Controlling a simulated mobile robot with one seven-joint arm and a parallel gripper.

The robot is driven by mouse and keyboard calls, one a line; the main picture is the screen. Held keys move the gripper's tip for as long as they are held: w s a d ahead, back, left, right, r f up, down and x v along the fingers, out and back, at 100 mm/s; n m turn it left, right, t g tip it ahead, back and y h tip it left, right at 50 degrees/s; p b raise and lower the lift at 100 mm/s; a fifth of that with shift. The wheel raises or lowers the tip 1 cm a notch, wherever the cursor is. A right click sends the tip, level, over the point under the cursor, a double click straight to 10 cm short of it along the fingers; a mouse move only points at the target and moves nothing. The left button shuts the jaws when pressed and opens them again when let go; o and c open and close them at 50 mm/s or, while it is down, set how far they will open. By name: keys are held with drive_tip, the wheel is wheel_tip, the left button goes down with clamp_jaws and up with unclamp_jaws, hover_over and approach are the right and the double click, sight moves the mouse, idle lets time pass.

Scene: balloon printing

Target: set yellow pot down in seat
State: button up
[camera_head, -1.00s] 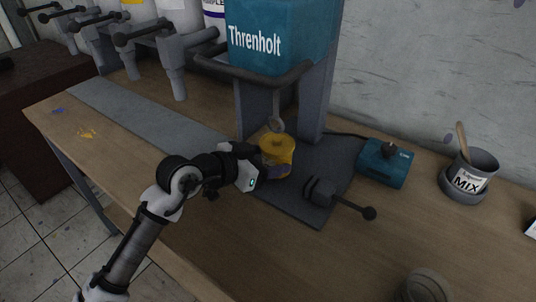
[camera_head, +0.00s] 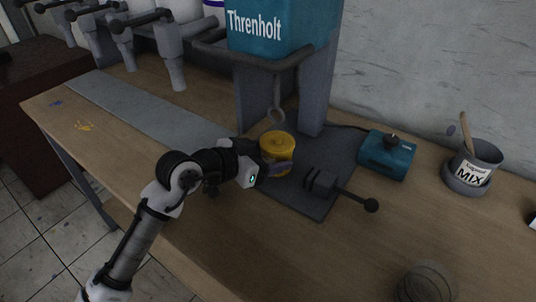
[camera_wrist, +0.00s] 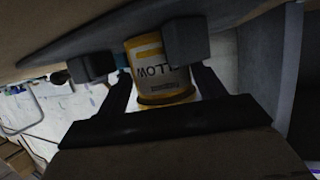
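The yellow pot (camera_head: 279,148) stands upright on the grey mat (camera_head: 325,160), below the teal Threnholt machine and its grey hook. In the wrist view the pot (camera_wrist: 150,75) shows inverted, its label upside down. My gripper (camera_head: 268,171) is around the pot from the front left. In the wrist view my gripper (camera_wrist: 139,55) has its fingers apart. One finger overlaps the pot's edge in the picture, and a narrow gap shows between the pot and the other finger. The seat itself is not clearly seen; the pot and gripper cover the spot.
A dark clamp with a lever (camera_head: 340,187) stands just right of the pot. A teal control box (camera_head: 387,156) and a grey MIX cup (camera_head: 475,165) with a stick stand farther right. The front tabletop is mostly clear.

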drive_tip(key=shift+o, duration=1.2)
drive_tip(key=shift+r, duration=0.1)
drive_tip(key=shift+w+a, duration=0.1)
drive_tip(key=shift+r+p, duration=0.45)
drive_tip(key=shift+p, duration=0.25)
drive_tip(key=b+v, duration=0.2)
drive_tip(key=v, duration=1)
